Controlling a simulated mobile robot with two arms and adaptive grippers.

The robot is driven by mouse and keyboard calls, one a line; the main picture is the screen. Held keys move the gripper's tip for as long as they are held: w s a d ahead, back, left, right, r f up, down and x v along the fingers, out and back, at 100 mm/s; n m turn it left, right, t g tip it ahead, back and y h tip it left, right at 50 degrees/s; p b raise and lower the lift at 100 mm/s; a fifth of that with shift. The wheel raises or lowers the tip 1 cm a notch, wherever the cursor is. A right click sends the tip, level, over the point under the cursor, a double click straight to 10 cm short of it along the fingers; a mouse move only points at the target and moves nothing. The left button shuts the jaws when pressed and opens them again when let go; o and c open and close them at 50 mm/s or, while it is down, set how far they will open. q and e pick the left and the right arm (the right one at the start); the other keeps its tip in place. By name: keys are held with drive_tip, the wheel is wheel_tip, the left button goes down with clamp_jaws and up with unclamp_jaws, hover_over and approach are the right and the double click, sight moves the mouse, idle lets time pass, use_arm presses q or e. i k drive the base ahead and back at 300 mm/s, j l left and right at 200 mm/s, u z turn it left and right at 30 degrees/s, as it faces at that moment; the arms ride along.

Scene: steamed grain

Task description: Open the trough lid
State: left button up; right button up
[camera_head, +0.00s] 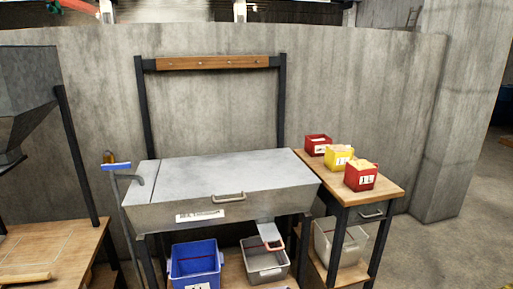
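The metal trough (160,214) stands at the middle of the view on a dark frame. Its flat grey lid (225,172) lies shut over the top. A metal handle (229,197) sits at the front edge of the lid, right of the middle. A white label (200,216) is on the front, left of the handle. The inside of the trough is hidden. Neither of my grippers is in view.
A wooden side table (389,190) at the right holds red and yellow boxes. A blue bin (194,262) and a grey bin (264,259) sit below the trough. A blue-topped tap (117,167) stands at its left. A wooden table (60,250) and hopper (25,95) are further left.

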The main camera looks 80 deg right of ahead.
sight(213, 175)
drive_tip(key=l+z, duration=0.15)
drive_tip(key=z, duration=0.3)
drive_tip(key=k+l+z, duration=0.1)
drive_tip(key=z, duration=0.35)
drive_tip(key=l+z, duration=0.25)
drive_tip(key=z, duration=0.2)
drive_tip(key=l+z, duration=0.15)
drive_tip(key=z, duration=0.3)
drive_tip(key=l+z, duration=0.2)
drive_tip(key=z, duration=0.2)
drive_tip(key=i+l+z, duration=0.25)
drive_tip(key=l, duration=0.2)
drive_tip(key=i+l+z, duration=0.2)
drive_tip(key=l, duration=0.25)
drive_tip(key=i+l+z, duration=0.25)
drive_tip(key=l, duration=0.15)
drive_tip(key=i+l, duration=0.25)
drive_tip(key=l, duration=0.1)
